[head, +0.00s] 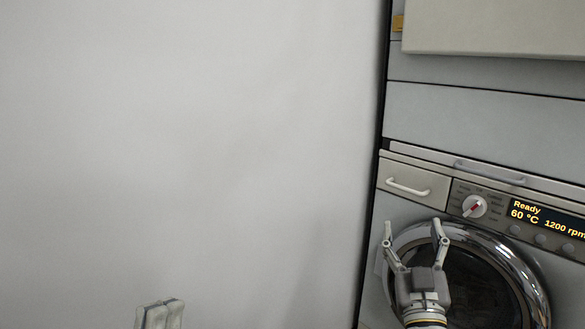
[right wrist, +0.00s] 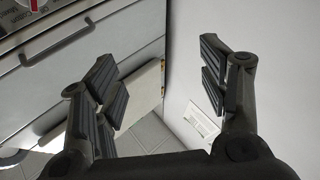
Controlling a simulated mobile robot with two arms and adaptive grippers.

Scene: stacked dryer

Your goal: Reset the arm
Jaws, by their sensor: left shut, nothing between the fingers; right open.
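My left gripper (head: 160,314) shows only at its tips, at the bottom edge of the head view. Its fingers are together, with nothing between them, in front of the plain wall. My right gripper (head: 413,238) is open and empty, in front of the left part of the lower machine's round chrome-ringed door (head: 515,262). The right wrist view shows its two fingers spread apart (right wrist: 157,72), with no object between them.
The lower machine's panel has a white knob (head: 474,206), a display (head: 545,218) reading "Ready 60 °C 1200 rpm", and a handled drawer (head: 412,186). A beige panel (head: 490,27) juts out above. A pale wall (head: 190,150) fills the left. A label (right wrist: 201,121) shows in the right wrist view.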

